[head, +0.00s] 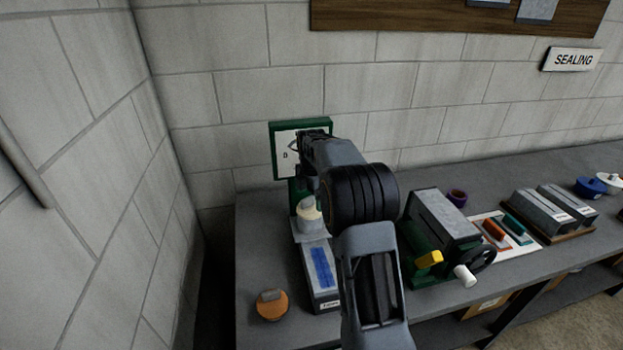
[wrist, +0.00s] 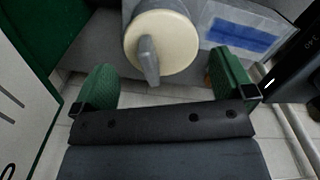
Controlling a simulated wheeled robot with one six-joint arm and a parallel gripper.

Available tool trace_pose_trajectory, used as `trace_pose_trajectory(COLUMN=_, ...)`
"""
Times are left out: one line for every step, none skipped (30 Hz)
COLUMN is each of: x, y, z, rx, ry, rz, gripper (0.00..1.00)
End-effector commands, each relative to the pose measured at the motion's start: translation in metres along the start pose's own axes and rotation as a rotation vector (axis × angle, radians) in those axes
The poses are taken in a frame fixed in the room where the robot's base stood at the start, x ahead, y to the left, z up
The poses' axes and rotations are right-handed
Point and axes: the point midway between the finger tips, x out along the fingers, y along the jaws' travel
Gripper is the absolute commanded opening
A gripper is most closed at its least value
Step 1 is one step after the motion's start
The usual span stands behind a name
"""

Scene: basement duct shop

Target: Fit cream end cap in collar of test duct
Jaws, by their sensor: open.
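The cream end cap (head: 308,211), a round disc with a grey grip bar on top, sits at the grey collar (head: 314,228) of the test duct (head: 323,275). The duct is a grey box with a blue patch, near the bench's left end. In the wrist view the cap (wrist: 168,45) lies just beyond my open green fingertips, with its grip bar pointing toward my gripper (wrist: 163,85). Nothing is between the fingers. My gripper is largely hidden by my arm in the head view. I cannot tell how deep the cap sits in the collar.
A green-framed white panel (head: 288,150) stands close behind my gripper. An orange cap (head: 270,305) lies at the bench's front left. A green machine with a crank (head: 440,228) is right of my arm. A purple ring (head: 457,198) and a blue cap (head: 590,187) lie farther right.

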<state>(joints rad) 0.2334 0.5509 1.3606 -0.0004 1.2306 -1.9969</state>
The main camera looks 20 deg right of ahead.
Motion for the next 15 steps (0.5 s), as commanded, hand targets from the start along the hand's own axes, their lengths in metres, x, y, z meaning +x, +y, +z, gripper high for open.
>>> trace_pose_trajectory(x=-0.010, y=0.001, z=0.000, rx=0.000, ry=-0.002, rz=0.005, gripper=1.00)
trace_pose_trajectory(x=-0.016, y=0.001, z=0.000, rx=0.000, ry=-0.002, rz=0.004, gripper=1.00)
trace_pose_trajectory(x=-0.024, y=0.001, z=0.000, rx=0.000, ry=-0.002, rz=0.005, gripper=1.00)
trace_pose_trajectory(x=-0.030, y=0.001, z=0.000, rx=0.000, ry=-0.002, rz=0.004, gripper=1.00)
trace_pose_trajectory(x=-0.036, y=0.001, z=0.000, rx=0.000, ry=-0.002, rz=0.004, gripper=1.00)
trace_pose_trajectory(x=-0.044, y=0.001, z=0.000, rx=0.000, ry=-0.002, rz=0.004, gripper=1.00)
trace_pose_trajectory(x=-0.049, y=0.001, z=0.000, rx=0.000, ry=-0.002, rz=0.004, gripper=1.00)
trace_pose_trajectory(x=-0.054, y=0.001, z=0.000, rx=0.000, ry=-0.002, rz=0.004, gripper=1.00)
trace_pose_trajectory(x=-0.061, y=0.000, z=0.000, rx=0.000, ry=-0.002, rz=0.003, gripper=1.00)
trace_pose_trajectory(x=-0.065, y=0.000, z=0.000, rx=0.000, ry=-0.001, rz=0.003, gripper=1.00)
trace_pose_trajectory(x=-0.069, y=0.001, z=0.000, rx=0.000, ry=-0.001, rz=0.003, gripper=1.00)
trace_pose_trajectory(x=-0.074, y=0.001, z=0.000, rx=0.000, ry=-0.001, rz=0.003, gripper=1.00)
trace_pose_trajectory(x=-0.077, y=0.001, z=0.000, rx=0.000, ry=-0.001, rz=0.002, gripper=1.00)
trace_pose_trajectory(x=-0.080, y=0.001, z=0.000, rx=0.000, ry=-0.001, rz=0.002, gripper=1.00)
trace_pose_trajectory(x=-0.083, y=0.001, z=0.000, rx=0.000, ry=-0.001, rz=0.002, gripper=1.00)
